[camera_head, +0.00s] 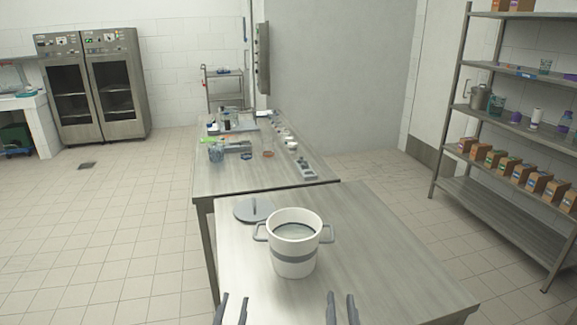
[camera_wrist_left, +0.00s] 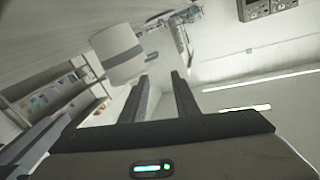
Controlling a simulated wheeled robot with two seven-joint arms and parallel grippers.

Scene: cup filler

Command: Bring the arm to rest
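My left gripper (camera_head: 231,310) shows at the bottom edge of the head view, its two fingers apart with nothing between them. It also shows in the left wrist view (camera_wrist_left: 160,85), open and empty. My right gripper (camera_head: 342,309) is to its right at the same edge, fingers apart and empty. A white pot (camera_head: 296,262) with a grey band and two side handles stands upright and uncovered on the near table, beyond both grippers. The pot also shows in the left wrist view (camera_wrist_left: 117,50). Neither gripper appears to touch it.
A grey round lid (camera_head: 253,209) lies on the near table (camera_head: 390,270) behind the pot. A farther table (camera_head: 225,178) adjoins it, with jars and small items. A metal shelf rack (camera_head: 505,170) with boxes stands at right. The near table's right part is clear.

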